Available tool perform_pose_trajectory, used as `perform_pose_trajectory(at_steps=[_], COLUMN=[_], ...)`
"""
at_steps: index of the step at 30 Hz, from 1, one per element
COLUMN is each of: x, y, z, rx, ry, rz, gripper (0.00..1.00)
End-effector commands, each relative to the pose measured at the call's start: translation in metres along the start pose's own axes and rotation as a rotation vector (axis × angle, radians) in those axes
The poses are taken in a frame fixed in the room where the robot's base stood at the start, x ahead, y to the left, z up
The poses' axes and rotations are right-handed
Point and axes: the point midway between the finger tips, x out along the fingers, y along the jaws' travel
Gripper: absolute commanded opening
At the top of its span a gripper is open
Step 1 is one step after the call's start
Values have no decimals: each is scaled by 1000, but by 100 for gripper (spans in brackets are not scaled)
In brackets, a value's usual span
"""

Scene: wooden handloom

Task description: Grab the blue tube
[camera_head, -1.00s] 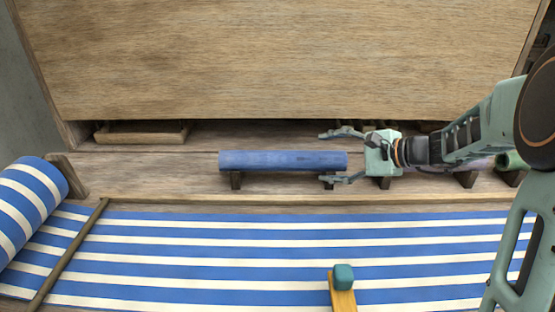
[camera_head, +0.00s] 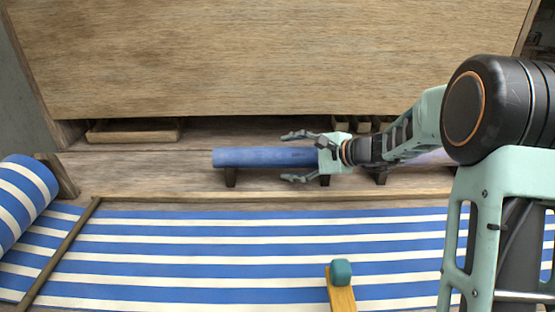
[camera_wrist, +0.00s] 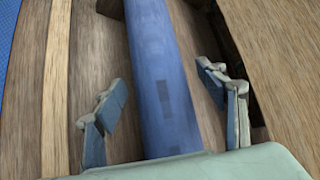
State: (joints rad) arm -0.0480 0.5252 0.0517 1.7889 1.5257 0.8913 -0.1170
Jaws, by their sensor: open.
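The blue tube (camera_head: 260,157) lies level across dark wooden supports on the loom's ledge in the head view. My gripper (camera_head: 294,157) is at the tube's right part, with one finger on the far side and one on the near side. In the wrist view the blue tube (camera_wrist: 158,70) runs lengthwise between the two open fingers (camera_wrist: 165,105). Gaps show between the tube and both fingers. The tube's right end is hidden by my gripper's palm.
A dark support (camera_head: 231,178) stands under the tube's left part. A tall wooden panel (camera_head: 270,60) rises behind the ledge. Blue-and-white striped cloth (camera_head: 200,238) spreads in front. A yellow bar with a teal block (camera_head: 341,273) lies over the cloth. A shallow wooden tray (camera_head: 135,132) sits at back left.

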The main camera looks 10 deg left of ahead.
Motion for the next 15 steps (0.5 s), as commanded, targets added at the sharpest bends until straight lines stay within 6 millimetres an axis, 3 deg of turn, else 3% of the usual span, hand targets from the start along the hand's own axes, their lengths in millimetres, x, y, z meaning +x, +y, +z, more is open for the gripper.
perform_pose_trajectory(at_steps=[5,15], x=[0,-1], y=[0,0], z=[0,0], rx=[0,0], ry=[1,1], rz=[0,0], gripper=[66,28])
